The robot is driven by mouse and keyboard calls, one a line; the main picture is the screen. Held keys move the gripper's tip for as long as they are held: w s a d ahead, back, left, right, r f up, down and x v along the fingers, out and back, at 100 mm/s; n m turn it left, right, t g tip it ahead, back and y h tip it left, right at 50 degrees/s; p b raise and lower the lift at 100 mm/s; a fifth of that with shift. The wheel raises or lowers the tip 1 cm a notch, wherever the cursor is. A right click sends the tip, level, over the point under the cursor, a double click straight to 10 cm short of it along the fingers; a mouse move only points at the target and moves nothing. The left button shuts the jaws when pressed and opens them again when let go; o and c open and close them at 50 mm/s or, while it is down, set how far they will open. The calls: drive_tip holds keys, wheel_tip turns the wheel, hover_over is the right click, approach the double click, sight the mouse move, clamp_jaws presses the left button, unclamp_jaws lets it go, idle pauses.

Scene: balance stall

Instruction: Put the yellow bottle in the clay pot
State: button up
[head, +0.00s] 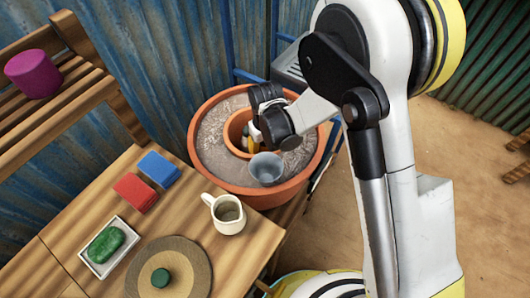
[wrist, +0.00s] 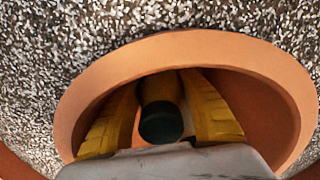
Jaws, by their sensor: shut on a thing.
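The clay pot (head: 229,133) is a small orange pot standing in the gravel of a large clay basin. In the wrist view its rim (wrist: 180,45) arches around my fingers. My gripper (wrist: 160,92) reaches down into the pot with its two ribbed yellow fingers. Between them is the yellow bottle (wrist: 160,90), with its dark round end (wrist: 161,126) facing the camera. My gripper is shut on the bottle inside the pot's opening. The bottle's lower part is hidden, so I cannot tell whether it touches the pot's floor. In the head view my wrist mostly hides it.
The large basin (head: 195,148) surrounds the pot, with a grey-blue cup (head: 266,170) close to my wrist. On the wooden table are a cream jug (head: 229,220), red (head: 134,193) and blue (head: 158,169) blocks, a green item in a tray (head: 84,262) and a round board (head: 190,280).

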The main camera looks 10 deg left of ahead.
drive_tip(key=shift+f, duration=0.15)
drive_tip(key=o, duration=1.3)
drive_tip(key=shift+o, duration=0.2)
